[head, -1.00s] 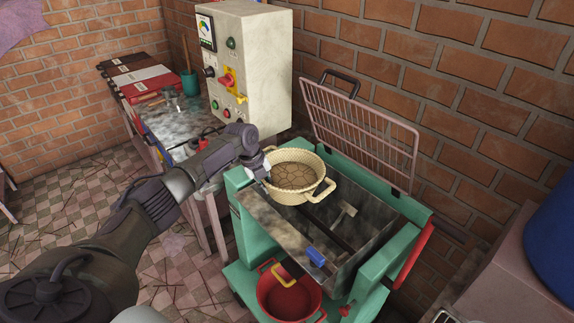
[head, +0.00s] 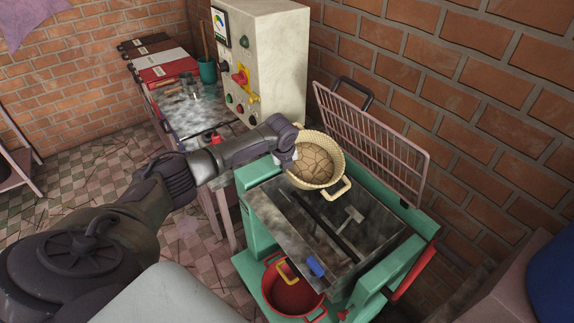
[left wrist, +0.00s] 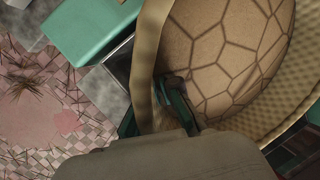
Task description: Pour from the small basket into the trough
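The small basket (head: 318,160) is cream and woven, with a cracked-looking brown filling. It is held above the far end of the metal trough (head: 285,228), tilted toward the front right. My left gripper (head: 286,155) is at the basket's left side, shut on its rim or handle. In the left wrist view the basket (left wrist: 225,60) fills the right half, and the gripper's fingertip (left wrist: 178,95) shows against its wall. The filling is still inside the basket. My right gripper is not in view.
A wire-grid guard (head: 372,140) stands raised behind the trough. A blue-handled tool (head: 316,266) lies in the trough. A red bucket (head: 290,292) sits below in the green frame. A control cabinet (head: 270,60) stands behind my left arm.

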